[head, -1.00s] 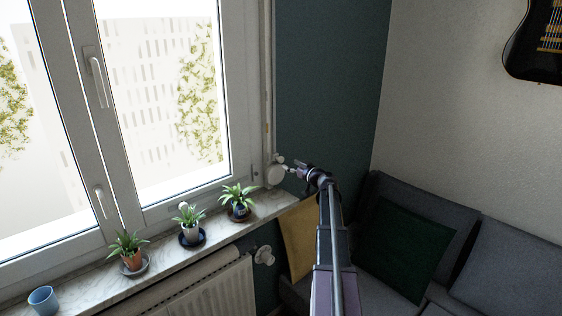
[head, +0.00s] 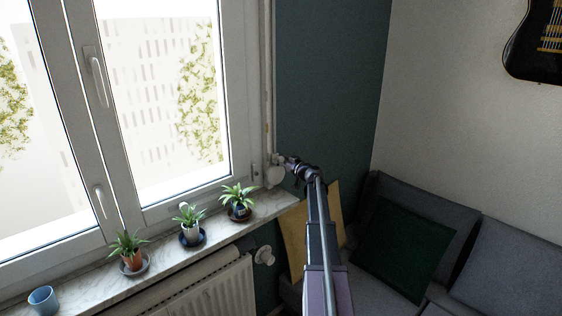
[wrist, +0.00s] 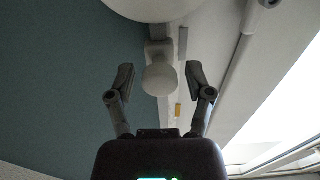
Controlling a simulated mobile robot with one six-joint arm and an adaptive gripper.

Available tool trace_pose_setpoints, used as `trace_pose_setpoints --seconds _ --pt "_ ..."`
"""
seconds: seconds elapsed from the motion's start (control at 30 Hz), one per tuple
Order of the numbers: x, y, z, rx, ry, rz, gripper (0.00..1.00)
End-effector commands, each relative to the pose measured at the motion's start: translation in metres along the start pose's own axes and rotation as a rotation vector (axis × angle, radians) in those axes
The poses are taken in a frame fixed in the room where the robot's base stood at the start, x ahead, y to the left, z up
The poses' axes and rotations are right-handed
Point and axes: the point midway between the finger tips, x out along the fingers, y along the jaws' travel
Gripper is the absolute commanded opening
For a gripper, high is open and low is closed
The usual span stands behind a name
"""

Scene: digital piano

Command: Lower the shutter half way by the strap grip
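My gripper (head: 284,161) is at the lower right of the window frame, close to the white round strap winder (head: 274,174). In the wrist view my gripper (wrist: 160,72) is open, its fingers spread either side of a pale rounded knob (wrist: 160,79), which looks like the strap grip. Neither finger appears to touch it. The strap (head: 267,90) seems to run up the window's right edge. A large white round part (wrist: 150,6), likely the winder, cuts the top of the wrist view. The window glass (head: 150,80) is uncovered; no shutter slats show.
Potted plants (head: 238,200) and a blue cup (head: 43,299) stand on the marble sill (head: 90,292). A radiator (head: 215,290) with a white valve is below. A grey sofa (head: 500,270) with yellow and green cushions (head: 402,250) is at the right.

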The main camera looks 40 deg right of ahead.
Motion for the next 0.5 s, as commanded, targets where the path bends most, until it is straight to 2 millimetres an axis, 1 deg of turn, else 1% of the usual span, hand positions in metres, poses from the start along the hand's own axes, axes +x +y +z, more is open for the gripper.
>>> trace_pose_setpoints --seconds 0.03,0.07,0.1,0.17,0.37,0.5 --pt "-0.0001 0.0001 0.0 0.0 0.0 0.0 0.38" --pt "-0.0001 0.0 0.0 0.0 0.0 0.0 0.29" --pt "-0.0002 0.0001 0.0 0.0 0.0 0.0 0.17" --pt "-0.0001 0.0001 0.0 0.0 0.0 0.0 0.0" --pt "0.0001 0.0001 -0.0015 0.0 0.0 0.0 0.0" --pt "0.0003 0.0002 -0.0092 0.0 0.001 0.0 0.0"
